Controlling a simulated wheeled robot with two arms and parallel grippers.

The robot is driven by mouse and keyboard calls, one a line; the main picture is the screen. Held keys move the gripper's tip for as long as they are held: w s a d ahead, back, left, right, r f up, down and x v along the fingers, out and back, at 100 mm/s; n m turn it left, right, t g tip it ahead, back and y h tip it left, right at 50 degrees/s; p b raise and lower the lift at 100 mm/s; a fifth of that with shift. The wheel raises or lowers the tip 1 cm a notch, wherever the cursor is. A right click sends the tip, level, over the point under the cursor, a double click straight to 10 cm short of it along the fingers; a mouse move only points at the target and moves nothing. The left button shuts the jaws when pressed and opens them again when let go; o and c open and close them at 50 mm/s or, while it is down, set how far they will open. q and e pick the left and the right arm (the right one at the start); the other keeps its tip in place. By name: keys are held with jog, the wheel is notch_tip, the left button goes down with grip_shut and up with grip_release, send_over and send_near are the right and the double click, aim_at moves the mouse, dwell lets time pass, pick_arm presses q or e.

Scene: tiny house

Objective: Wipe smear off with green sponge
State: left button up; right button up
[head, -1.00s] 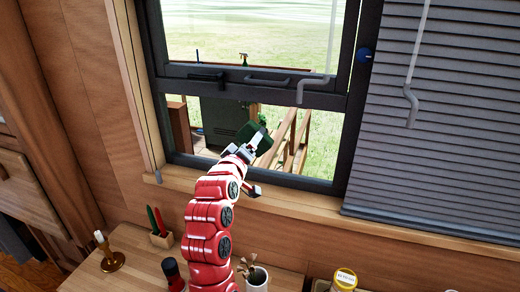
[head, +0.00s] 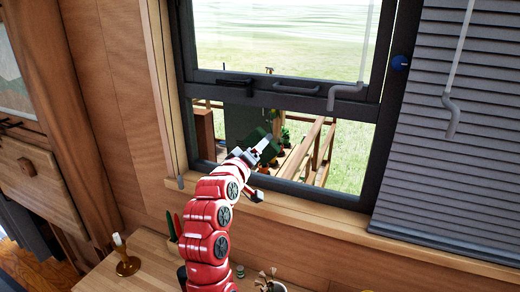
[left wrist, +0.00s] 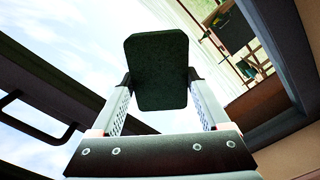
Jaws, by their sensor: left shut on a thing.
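My left gripper (head: 262,150) is in front of the lower window pane in the head view, its red arm coming up from below. It is shut on the dark green sponge (left wrist: 158,70), which fills the space between its fingers in the left wrist view. I cannot make out a smear. My right gripper is not in view.
A dark window frame (head: 310,100) with handles surrounds the panes, with a wooden sill (head: 300,209) below. Grey blinds (head: 465,130) cover the right side. A candle holder (head: 126,262) and a pen holder with red and green items (head: 173,228) stand on the wooden counter below.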

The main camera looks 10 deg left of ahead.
pick_arm(q)
jog(key=s+a+b, duration=0.1)
jog(key=s, duration=0.5)
dwell(0.3)
jog(key=shift+s, duration=0.2)
jog(key=s, duration=0.3)
jog(key=shift+a, duration=0.35)
jog(key=shift+s+r, duration=0.1)
